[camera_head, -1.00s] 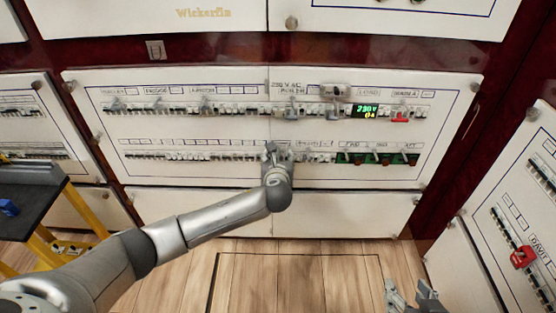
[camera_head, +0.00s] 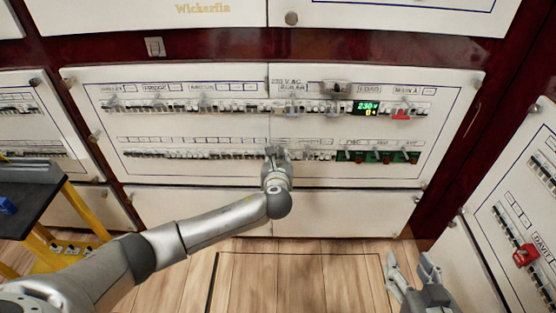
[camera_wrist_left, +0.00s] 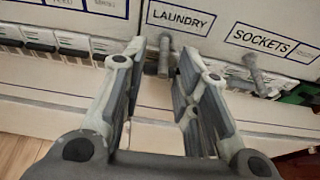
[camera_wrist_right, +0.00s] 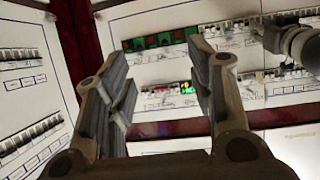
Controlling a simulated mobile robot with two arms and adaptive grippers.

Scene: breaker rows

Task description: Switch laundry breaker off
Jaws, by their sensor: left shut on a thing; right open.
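The panel (camera_head: 230,125) carries two rows of breakers. In the left wrist view the LAUNDRY label (camera_wrist_left: 181,19) is above a grey breaker lever (camera_wrist_left: 164,56), which stands out between the fingers of my left gripper (camera_wrist_left: 163,58). My left gripper is shut on this lever; the exact contact is hard to see. In the head view my left gripper (camera_head: 275,152) is at the lower row, hiding the breakers behind it. My right gripper (camera_head: 405,272) is open and empty, low at the right, away from the panel. It also shows in the right wrist view (camera_wrist_right: 162,70).
A SOCKETS label (camera_wrist_left: 262,40) and another grey lever (camera_wrist_left: 257,72) sit right of the laundry one. A green display (camera_head: 367,108) and red switch (camera_head: 401,115) are in the upper row. A yellow-legged stand (camera_head: 55,215) is at left; a red lock (camera_head: 525,256) at right.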

